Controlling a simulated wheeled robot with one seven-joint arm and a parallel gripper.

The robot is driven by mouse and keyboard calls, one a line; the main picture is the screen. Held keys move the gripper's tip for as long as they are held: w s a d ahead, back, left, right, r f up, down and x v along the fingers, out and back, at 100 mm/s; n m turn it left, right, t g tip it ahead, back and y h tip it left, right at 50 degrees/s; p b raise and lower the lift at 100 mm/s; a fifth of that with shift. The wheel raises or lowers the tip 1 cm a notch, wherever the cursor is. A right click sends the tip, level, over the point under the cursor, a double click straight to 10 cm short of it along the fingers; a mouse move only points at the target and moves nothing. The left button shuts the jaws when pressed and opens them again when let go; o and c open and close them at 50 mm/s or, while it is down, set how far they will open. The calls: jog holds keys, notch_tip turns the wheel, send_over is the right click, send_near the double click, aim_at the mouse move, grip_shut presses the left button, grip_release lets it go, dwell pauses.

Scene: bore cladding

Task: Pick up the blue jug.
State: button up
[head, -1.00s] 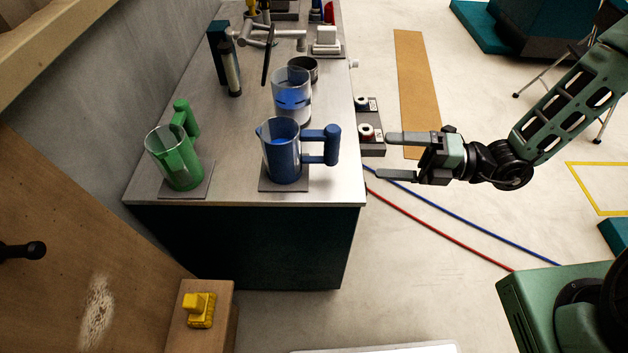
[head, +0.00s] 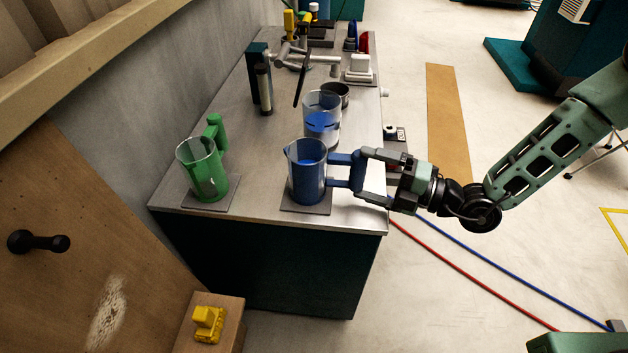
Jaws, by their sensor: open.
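The blue jug (head: 308,173) stands upright on a dark square mat (head: 292,208) near the front right of the metal worktop in the head view. Its blue handle (head: 344,160) points right, toward my arm. My gripper (head: 366,172) is open, with its two fingers reaching left around the outer part of the handle, one on the far side and one on the near side. I cannot tell whether the fingers touch the handle.
A green jug (head: 204,170) stands on its own mat to the left. A clear beaker with blue bands (head: 321,120) stands close behind the blue jug, with a dark pot (head: 338,93) behind it. The worktop (head: 255,150) between the two jugs is clear.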

aim_at(347, 157)
jog(key=x, duration=0.5)
jog(key=shift+a+f, duration=0.1)
jog(key=shift+f, duration=0.05)
jog(key=shift+c, duration=0.3)
jog(key=c, duration=1.1)
notch_tip(347, 157, up, 10)
jog(key=shift+r+p, duration=0.1)
jog(key=shift+p, duration=0.65)
